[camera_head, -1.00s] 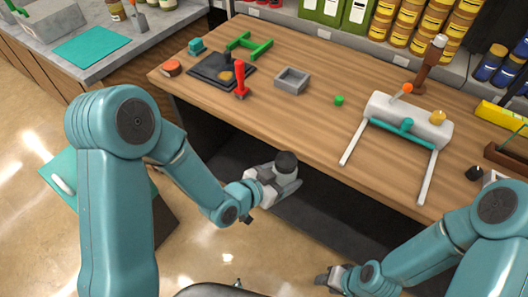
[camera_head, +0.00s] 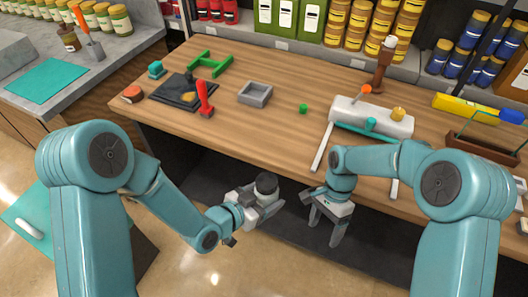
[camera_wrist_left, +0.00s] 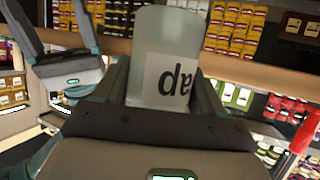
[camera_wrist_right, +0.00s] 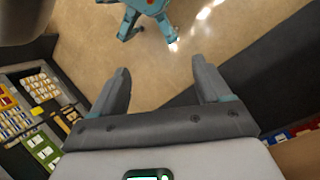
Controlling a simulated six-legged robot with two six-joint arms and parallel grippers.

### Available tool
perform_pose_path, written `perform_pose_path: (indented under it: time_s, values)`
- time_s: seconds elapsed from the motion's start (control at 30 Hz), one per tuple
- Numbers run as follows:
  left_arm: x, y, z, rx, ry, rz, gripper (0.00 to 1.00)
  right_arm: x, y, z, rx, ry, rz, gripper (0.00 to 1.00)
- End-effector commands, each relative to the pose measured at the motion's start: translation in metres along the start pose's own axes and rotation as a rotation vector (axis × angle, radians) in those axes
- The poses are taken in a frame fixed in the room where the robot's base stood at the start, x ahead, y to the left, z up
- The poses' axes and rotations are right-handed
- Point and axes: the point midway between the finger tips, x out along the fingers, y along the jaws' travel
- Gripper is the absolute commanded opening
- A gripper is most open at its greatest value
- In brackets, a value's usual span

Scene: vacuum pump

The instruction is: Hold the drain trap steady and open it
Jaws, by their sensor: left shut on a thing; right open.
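The drain trap shows in the left wrist view as a pale translucent cylinder (camera_wrist_left: 168,40) with a white label bearing dark, upside-down letters. My left gripper (camera_wrist_left: 163,88) is shut on it, one finger on each side. In the head view only its round black end (camera_head: 266,183) shows clearly at my left gripper (camera_head: 256,204), in front of the workbench. My right gripper (camera_head: 328,222) is open and empty, to the right of the trap and apart from it, fingers pointing down. Its open fingers (camera_wrist_right: 162,86) show nothing between them in the right wrist view.
The wooden workbench (camera_head: 285,130) is just beyond both grippers. On it are a white cylindrical unit (camera_head: 345,107) with two pale legs, a grey tray (camera_head: 255,93), a red-handled tool (camera_head: 205,98) and a green frame (camera_head: 210,63). Dark space lies under the bench.

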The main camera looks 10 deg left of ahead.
Motion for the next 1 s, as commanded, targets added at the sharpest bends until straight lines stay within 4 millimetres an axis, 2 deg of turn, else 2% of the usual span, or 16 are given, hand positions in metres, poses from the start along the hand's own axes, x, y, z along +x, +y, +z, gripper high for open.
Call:
perform_pose_path:
  time_s: [0.03,0.2,0.3,0.43,0.5,0.6,0.7,0.87,1.0]
  values:
    - [0.000,0.000,-0.001,0.001,0.001,0.000,0.00,-0.027,-0.012,0.005,0.011,0.045,-0.007,0.77]
    - [0.000,0.000,-0.001,0.001,0.001,0.000,0.00,-0.111,-0.039,0.038,0.023,0.173,-0.049,0.77]
    - [0.000,0.000,-0.001,0.001,0.001,0.000,0.00,-0.153,-0.054,0.068,-0.023,0.240,-0.109,0.77]
    - [0.000,0.000,-0.001,0.000,0.001,0.000,0.00,-0.192,-0.072,0.109,-0.101,0.304,-0.206,0.77]
    - [0.000,0.000,0.000,0.000,0.001,0.000,0.00,-0.203,-0.076,0.132,-0.142,0.325,-0.237,0.77]
    - [0.000,0.000,0.000,0.001,0.001,0.000,0.00,-0.207,-0.078,0.157,-0.191,0.345,-0.250,0.77]
    - [0.000,0.000,0.000,0.001,0.001,0.000,0.00,-0.208,-0.078,0.171,-0.219,0.355,-0.255,0.77]
    - [0.000,0.000,0.000,0.000,0.001,0.000,0.00,-0.196,-0.082,0.172,-0.228,0.359,-0.252,0.77]
    - [0.000,0.000,-0.001,0.000,0.001,0.000,0.00,-0.173,-0.088,0.164,-0.229,0.358,-0.250,0.77]
